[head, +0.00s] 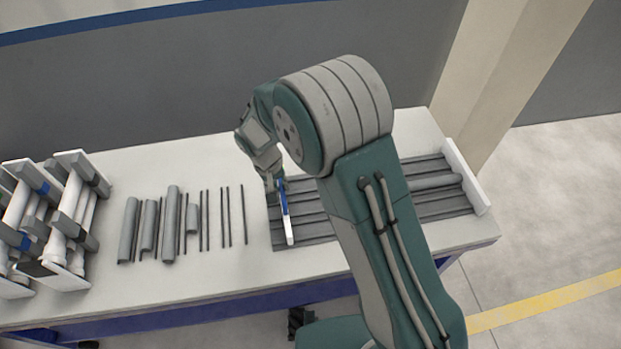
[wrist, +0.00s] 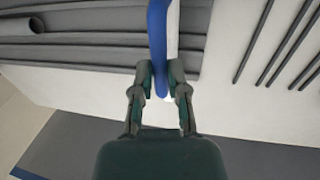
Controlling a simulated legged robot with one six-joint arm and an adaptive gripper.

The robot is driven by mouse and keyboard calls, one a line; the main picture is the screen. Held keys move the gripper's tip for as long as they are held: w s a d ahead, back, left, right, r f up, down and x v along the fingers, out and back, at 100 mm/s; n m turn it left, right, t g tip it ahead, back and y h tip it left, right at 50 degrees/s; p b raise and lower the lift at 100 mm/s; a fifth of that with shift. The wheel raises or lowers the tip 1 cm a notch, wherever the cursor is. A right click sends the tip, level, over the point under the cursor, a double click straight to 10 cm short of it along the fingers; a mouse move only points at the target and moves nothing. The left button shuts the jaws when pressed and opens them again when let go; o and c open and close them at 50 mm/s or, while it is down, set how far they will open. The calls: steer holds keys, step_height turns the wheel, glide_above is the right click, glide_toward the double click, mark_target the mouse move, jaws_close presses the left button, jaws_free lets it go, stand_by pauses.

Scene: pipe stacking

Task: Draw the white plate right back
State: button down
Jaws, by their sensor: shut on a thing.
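A white plate (head: 289,232) with a blue strip (head: 284,205) along it stands across the left part of the grey grooved tray (head: 310,228). My gripper (head: 277,187) is at the far end of this plate and shut on it. In the wrist view the two fingers (wrist: 160,82) close on the blue strip (wrist: 157,40) from both sides, with the white plate (wrist: 172,45) beside it. A second white plate (head: 466,180) stands upright at the tray's right end. My arm hides the middle of the tray.
Several grey pipes (head: 170,222) and thin dark rods (head: 224,216) lie on the white table (head: 200,290) left of the tray. A white rack (head: 75,215) holding pipes stands at the far left. A pipe (head: 437,182) lies in the tray's right part.

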steer(key=shift+s+a+f, duration=0.1)
steer(key=shift+s+a, duration=0.1)
steer(key=shift+a, duration=0.5)
steer(key=shift+s+a, duration=0.15)
steer(key=shift+a, duration=0.6)
steer(key=shift+s+a+f, duration=0.1)
steer(key=shift+s+a, duration=0.1)
steer(key=shift+a, duration=0.5)
steer(key=shift+r, duration=0.1)
steer(key=c, duration=0.7)
jaws_free()
steer(key=shift+a, duration=0.1)
steer(key=shift+o, duration=0.2)
steer(key=shift+a, duration=0.25)
step_height(320, 180, up, 12)
steer(key=a, duration=0.2)
steer(key=shift+s+a+f, duration=0.15)
steer(key=shift+a+f, duration=0.05)
